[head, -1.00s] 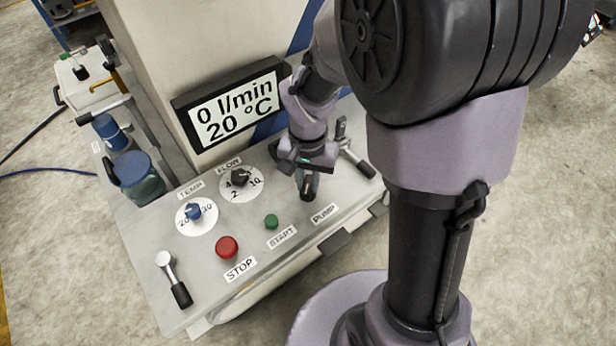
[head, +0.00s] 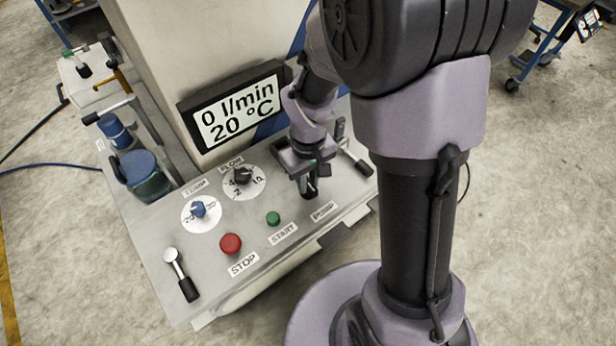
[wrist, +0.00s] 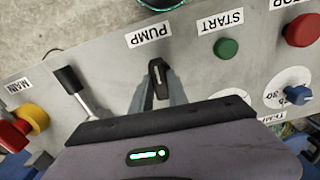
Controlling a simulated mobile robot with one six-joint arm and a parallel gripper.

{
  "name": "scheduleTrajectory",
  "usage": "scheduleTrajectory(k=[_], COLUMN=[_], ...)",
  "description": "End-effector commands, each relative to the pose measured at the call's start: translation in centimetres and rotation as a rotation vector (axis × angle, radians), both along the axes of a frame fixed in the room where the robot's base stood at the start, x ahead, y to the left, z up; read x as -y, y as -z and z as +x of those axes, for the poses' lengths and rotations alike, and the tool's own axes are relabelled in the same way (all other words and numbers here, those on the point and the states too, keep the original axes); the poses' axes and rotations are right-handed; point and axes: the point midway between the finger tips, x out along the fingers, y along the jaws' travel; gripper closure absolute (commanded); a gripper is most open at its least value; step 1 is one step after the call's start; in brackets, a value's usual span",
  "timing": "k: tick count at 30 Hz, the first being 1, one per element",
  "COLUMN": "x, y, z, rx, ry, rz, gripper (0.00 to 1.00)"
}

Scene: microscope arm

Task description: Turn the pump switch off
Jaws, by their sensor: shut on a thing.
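The black pump switch (wrist: 158,78) is a small lever knob on the grey panel (wrist: 110,75), just behind the PUMP label (head: 323,211). My gripper (head: 308,186) points down over it at the right part of the panel. In the wrist view the two grey fingers stand on either side of the knob, and my gripper is shut on it. In the head view my fingers hide much of the switch, so its exact setting is hard to tell there. The display (head: 238,106) reads 0 l/min and 20 °C.
The green START button (head: 273,218) and red STOP button (head: 230,244) lie left of the switch. The FLOW dial (head: 243,177) and TEMP dial (head: 199,209) are behind them. A black-handled lever (wrist: 74,85) stands close by, with a red-and-yellow MAIN switch (wrist: 30,120) beyond it.

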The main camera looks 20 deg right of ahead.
Motion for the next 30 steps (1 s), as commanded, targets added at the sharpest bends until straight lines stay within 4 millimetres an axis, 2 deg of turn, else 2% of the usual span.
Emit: scheduleTrajectory(k=[9, 23, 24, 26, 30], x=[0.0, 0.0, 0.0, 0.0, 0.0], y=[-0.03, -0.01, -0.01, -0.01, -0.01], z=[0.0, 0.01, 0.01, 0.01, 0.0], rx=[0.0, 0.0, 0.0, 0.0, 0.0], ry=[-0.076, -0.085, -0.085, -0.085, -0.084], rz=[0.0, 0.0, 0.0, 0.0, 0.0], gripper=[1.0, 1.0, 0.72, 0.6, 0.58])
